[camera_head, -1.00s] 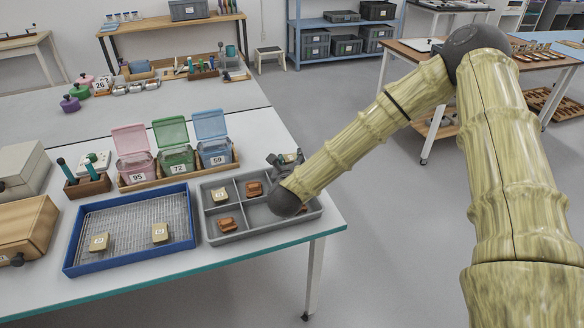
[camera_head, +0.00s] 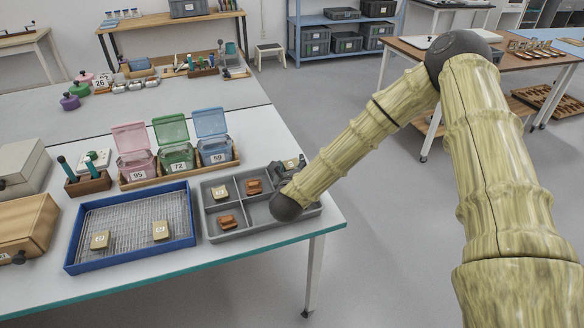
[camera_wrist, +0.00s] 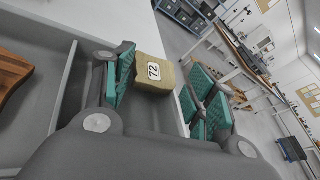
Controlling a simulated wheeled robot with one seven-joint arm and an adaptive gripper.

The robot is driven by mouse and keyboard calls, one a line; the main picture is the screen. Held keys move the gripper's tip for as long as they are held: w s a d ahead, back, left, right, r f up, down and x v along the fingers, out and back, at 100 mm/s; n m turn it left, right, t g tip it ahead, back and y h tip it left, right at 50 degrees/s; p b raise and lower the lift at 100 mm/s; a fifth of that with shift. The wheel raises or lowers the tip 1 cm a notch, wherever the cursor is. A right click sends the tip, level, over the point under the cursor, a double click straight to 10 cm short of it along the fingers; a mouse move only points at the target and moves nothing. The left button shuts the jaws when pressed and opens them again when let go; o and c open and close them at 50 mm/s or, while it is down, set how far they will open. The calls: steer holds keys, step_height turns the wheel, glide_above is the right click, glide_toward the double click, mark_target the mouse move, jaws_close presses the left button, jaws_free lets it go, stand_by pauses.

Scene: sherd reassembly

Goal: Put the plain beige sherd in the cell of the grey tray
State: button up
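A beige sherd with a white label reading 72 (camera_wrist: 153,74) shows between and just beyond my gripper's (camera_wrist: 160,85) fingertips in the wrist view. It lies close to the left finger, with a narrow gap to the right one. The fingers stand apart. In the head view this sherd (camera_head: 291,163) is at the far right of the grey tray (camera_head: 243,237); whether it rests on the tray floor or against the wall I cannot tell. My wrist hides the tray's near right part. The tray's other cells hold a beige sherd (camera_head: 220,192) and orange-brown sherds (camera_head: 254,187) (camera_head: 228,222).
A blue tray with a wire rack (camera_head: 130,262) holds two labelled beige sherds (camera_head: 100,240) (camera_head: 160,230). Pink (camera_head: 136,165), green (camera_head: 178,158) and blue (camera_head: 215,150) lidded boxes stand open behind. The table's right edge is close to the grey tray.

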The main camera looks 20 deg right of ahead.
stand_by(0.3)
steer(key=shift+r, duration=0.2)
steer(key=b+v, duration=0.1)
steer(key=v, duration=1.1)
steer(key=shift+s, duration=0.1)
